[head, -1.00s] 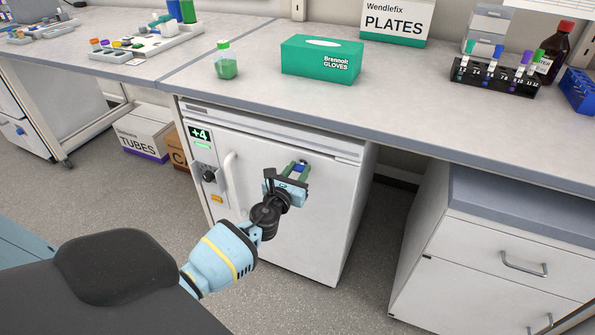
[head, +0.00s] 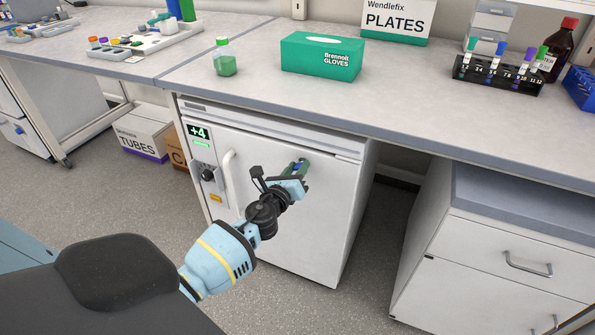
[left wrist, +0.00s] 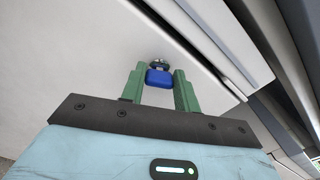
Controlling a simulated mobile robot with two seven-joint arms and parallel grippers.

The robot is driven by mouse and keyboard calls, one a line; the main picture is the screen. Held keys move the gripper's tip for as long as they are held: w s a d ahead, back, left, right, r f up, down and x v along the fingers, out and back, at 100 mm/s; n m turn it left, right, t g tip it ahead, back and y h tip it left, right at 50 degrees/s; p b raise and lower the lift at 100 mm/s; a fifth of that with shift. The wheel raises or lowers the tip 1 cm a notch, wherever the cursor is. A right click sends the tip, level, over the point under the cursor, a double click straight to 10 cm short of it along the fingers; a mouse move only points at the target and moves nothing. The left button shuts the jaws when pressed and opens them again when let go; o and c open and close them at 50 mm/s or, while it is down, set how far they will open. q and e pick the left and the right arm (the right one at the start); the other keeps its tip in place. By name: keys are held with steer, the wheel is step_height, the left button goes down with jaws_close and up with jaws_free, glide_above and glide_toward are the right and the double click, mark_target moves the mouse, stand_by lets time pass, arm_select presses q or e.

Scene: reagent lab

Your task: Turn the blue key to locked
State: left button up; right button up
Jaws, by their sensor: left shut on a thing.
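The blue key (left wrist: 159,78) sits in a round metal lock on the white door of the small fridge (head: 318,226) under the bench. In the left wrist view it shows between the green fingers of my left gripper (left wrist: 159,85), in front of the lock. My left gripper (head: 301,166) is shut on the key, near the upper right of the door, and is rolled over at a slant. In the head view the fingers hide most of the key. No lock markings can be read. My right gripper is not in view.
The fridge door has a vertical handle (head: 229,178) and a dark knob (head: 208,174) on its left side. The bench edge overhangs just above. A drawer cabinet (head: 500,255) stands to the right, with a gap between.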

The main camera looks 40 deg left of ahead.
arm_select(q)
steer(key=n+b, duration=0.1)
steer(key=n, duration=0.2)
steer(key=shift+f+n, duration=0.15)
steer(key=shift+n, duration=0.25)
steer(key=n, duration=0.2)
steer(key=shift+n, duration=0.4)
steer(key=n, duration=0.3)
steer(key=shift+a+b, duration=0.1)
steer(key=shift+b, duration=0.25)
steer(key=shift+f+n, duration=0.1)
steer(key=shift+n, duration=1.5)
steer(key=o, duration=1)
